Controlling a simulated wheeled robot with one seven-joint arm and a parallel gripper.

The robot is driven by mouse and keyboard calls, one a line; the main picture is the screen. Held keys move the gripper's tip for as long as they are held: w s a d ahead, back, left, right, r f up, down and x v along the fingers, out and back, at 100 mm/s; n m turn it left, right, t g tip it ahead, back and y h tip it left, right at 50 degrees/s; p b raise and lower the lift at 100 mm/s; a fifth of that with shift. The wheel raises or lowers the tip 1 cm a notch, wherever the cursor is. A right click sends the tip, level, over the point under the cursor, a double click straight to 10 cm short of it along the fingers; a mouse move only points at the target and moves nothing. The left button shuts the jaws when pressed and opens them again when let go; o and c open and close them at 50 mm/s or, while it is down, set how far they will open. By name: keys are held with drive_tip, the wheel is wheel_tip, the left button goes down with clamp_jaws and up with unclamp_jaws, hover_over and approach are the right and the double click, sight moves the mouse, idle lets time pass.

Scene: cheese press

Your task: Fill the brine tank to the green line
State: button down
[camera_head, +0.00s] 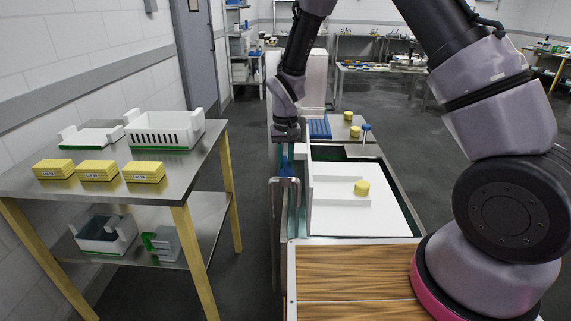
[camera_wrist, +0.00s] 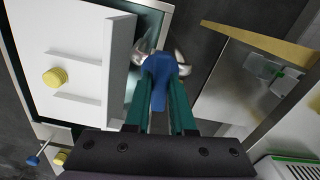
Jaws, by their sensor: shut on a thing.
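The brine tank is the long metal-rimmed basin (camera_head: 403,190) in the middle, largely covered by a white panel with raised walls (camera_head: 335,217). A dark greenish strip of its inside (camera_wrist: 152,22) shows beside the panel in the wrist view. I cannot make out the green line or the liquid level. A metal tap (camera_head: 273,205) with a blue lever stands at the tank's left edge. My gripper (camera_head: 286,160) is above the tap. In the wrist view, its teal fingers (camera_wrist: 160,112) are shut on the blue lever (camera_wrist: 161,70), hiding part of it.
A yellow cylinder (camera_head: 362,187) sits on the white panel. Behind are a blue ribbed piece (camera_head: 319,127) and more yellow cylinders (camera_head: 355,131). A steel table (camera_head: 195,160) at left holds white trays and yellow blocks (camera_head: 97,170). A wooden board (camera_head: 350,270) is in front. Floor between is clear.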

sight(286, 161)
drive_tip(key=shift+n, duration=0.8)
drive_tip(key=c, duration=0.8)
unclamp_jaws()
drive_tip(key=shift+o, duration=0.2)
wheel_tip(286, 161, up, 11)
drive_tip(key=shift+f, duration=0.1)
